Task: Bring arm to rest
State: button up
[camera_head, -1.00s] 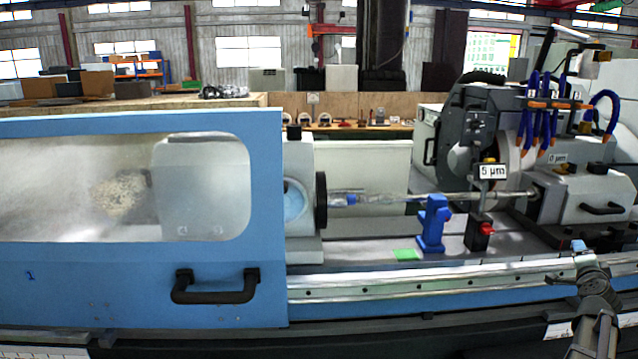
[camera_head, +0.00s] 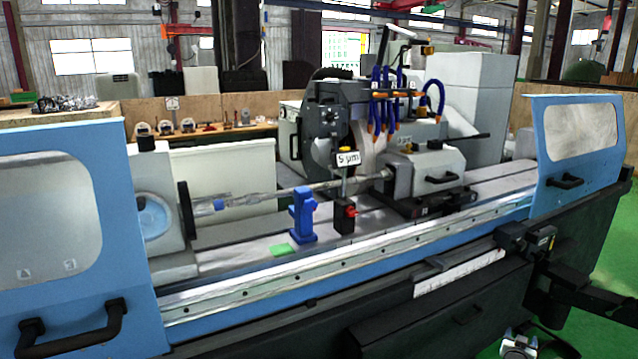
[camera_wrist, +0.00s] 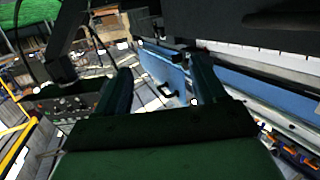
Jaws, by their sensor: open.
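My gripper (camera_wrist: 160,80) is open in the wrist view. Its two dark fingers stand apart and nothing is held between them. A blue door with a black handle (camera_wrist: 168,90) shows beyond the gap, apart from the fingers. In the head view my dark arm comes in from the lower right, and its end (camera_head: 526,238) is in front of the grinder's right part, near the right door (camera_head: 548,150). The fingers are too small there to make out. The cylindrical grinder (camera_head: 330,262) fills the middle of the head view.
The left blue door (camera_head: 135,245) has a black handle. A shaft (camera_head: 270,198) lies across the machine, with a blue stand (camera_head: 302,215) and a 5 µm gauge (camera_head: 347,158) at it. Green floor (camera_head: 612,250) is free at the right.

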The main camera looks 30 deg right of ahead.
jog(key=a+f+n+y, duration=0.25)
jog(key=a+f, duration=0.45)
jog(key=f, duration=0.5)
jog(key=w+a+f+n+g+y, duration=0.1)
jog(key=w+a+f+y, duration=0.3)
jog(key=a, duration=0.7)
jog(key=w+a+f+n+g+y, duration=0.1)
jog(key=w+a+f, duration=0.2)
jog(key=a+f, duration=0.6)
jog(key=w+a+f+n+g+y, duration=0.1)
jog(key=w+a+f+n+y, duration=0.15)
jog(key=a, duration=1.05)
jog(key=s+a+f+n+g+y, duration=0.1)
jog(key=s+a+f+g+y, duration=0.15)
jog(key=a, duration=0.85)
jog(key=s+a+f+n+g+y, duration=0.15)
jog(key=s+a, duration=0.25)
jog(key=a, duration=0.8)
jog(key=s+a+r+n+g, duration=0.2)
jog(key=s+a+g, duration=0.4)
jog(key=s+a, duration=0.7)
jog(key=shift+s+a+r+n, duration=0.3)
jog(key=shift+s+a+n, duration=0.1)
jog(key=shift+s+n, duration=0.3)
